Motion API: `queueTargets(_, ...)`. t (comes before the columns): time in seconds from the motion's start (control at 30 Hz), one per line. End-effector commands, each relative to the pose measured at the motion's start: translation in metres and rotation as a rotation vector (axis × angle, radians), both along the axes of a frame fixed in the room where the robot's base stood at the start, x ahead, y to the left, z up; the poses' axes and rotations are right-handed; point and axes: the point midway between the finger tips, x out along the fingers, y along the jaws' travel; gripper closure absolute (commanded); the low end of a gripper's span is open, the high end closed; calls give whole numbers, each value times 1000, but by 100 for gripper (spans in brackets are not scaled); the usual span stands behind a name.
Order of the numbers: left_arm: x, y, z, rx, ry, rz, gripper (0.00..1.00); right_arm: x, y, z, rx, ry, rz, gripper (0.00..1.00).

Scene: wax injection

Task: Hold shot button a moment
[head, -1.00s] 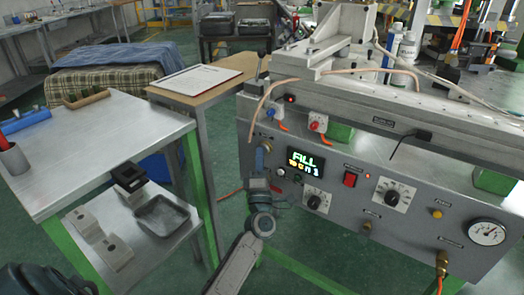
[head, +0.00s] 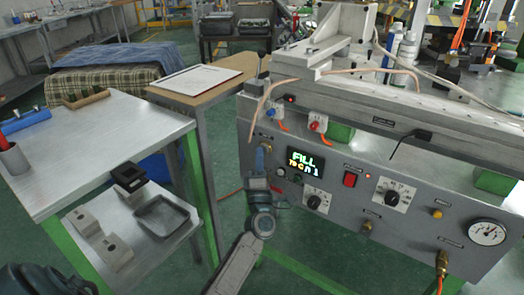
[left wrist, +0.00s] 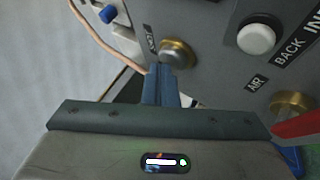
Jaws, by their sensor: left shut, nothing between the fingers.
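The grey machine panel (head: 335,205) carries a lit display (head: 304,163) reading FILL above a smaller yellow line. In the left wrist view, a brass-rimmed round button (left wrist: 178,52) sits beside a partly legible label that may read SHOT. My left gripper (head: 261,157) is at the panel's left part, left of the display. It is shut and empty. In the left wrist view its blue fingers (left wrist: 161,75) point at the brass-rimmed button and overlap its lower edge. I cannot tell whether they press it. My right gripper is not in view.
A white button (left wrist: 257,38) is right of the brass-rimmed one. A red switch (head: 350,179), dials and a gauge (head: 487,233) lie further right. A metal table (head: 90,150) stands left, with a shelf holding a black tray (head: 162,217).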

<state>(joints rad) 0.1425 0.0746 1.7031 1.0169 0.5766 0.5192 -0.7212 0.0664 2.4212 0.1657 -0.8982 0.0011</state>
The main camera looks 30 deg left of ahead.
Motion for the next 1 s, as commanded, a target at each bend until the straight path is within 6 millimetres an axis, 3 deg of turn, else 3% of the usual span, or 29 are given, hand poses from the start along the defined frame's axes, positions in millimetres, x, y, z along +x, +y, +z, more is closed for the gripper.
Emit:
queueTargets(0.47, 0, 0, 0, 0, 1, -1, 100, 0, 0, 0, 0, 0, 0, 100)
queueTargets(1.0, -18, 1, 0, 0, 0, 0, 100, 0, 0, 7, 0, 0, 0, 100)
